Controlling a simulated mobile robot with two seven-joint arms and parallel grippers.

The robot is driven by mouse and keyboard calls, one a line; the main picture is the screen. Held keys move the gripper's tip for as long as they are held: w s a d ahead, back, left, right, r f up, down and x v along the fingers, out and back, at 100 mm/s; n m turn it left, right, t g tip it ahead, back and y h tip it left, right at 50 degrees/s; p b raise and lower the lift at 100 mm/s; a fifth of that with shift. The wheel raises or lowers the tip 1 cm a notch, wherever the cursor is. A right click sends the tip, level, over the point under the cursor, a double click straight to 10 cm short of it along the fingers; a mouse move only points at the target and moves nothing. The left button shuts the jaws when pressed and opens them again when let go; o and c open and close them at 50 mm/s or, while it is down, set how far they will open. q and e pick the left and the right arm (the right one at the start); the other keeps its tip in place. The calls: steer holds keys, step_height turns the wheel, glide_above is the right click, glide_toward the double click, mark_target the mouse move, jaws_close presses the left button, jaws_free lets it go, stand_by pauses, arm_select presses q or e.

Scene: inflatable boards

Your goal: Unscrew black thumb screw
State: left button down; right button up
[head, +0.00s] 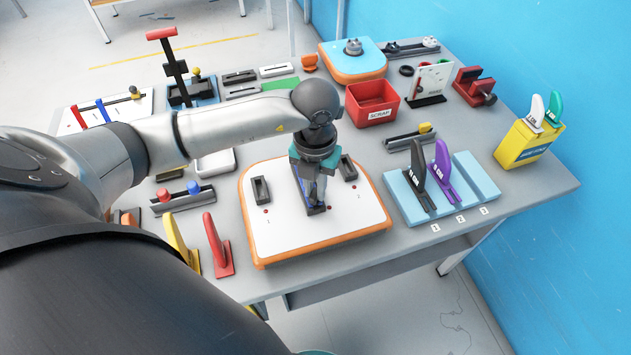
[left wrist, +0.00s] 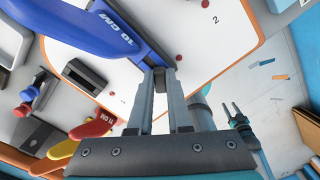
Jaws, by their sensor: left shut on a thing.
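My left gripper (head: 317,205) reaches down over the white board with an orange edge (head: 285,238). In the left wrist view the left gripper (left wrist: 167,80) is shut on the small black thumb screw (left wrist: 161,70), which is mostly hidden between the fingertips. The screw is at the end of the blue fin marked 10 CM (left wrist: 112,32). The fin stands on the board and is largely hidden behind my gripper in the head view. My right gripper (left wrist: 239,110) shows small in the left wrist view, with its fingers apart and nothing between them.
Black fin boxes (head: 261,190) lie on the board on both sides of the gripper. Red and yellow fins (head: 217,247) stand left of it. A blue rack with a black and a purple fin (head: 443,170) stands to the right. A red scrap bin (head: 372,104) is behind.

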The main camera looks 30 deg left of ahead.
stand_by(0.3)
arm_select(q)
steer(key=shift+s+n+p, duration=0.1)
steer(key=shift+n+p, duration=0.4)
steer(key=shift+n, duration=0.6)
steer(key=shift+a+n, duration=0.1)
steer(key=shift+n, duration=0.6)
steer(key=shift+n+p, duration=0.8)
steer(key=shift+n, duration=0.9)
steer(key=shift+p, duration=0.3)
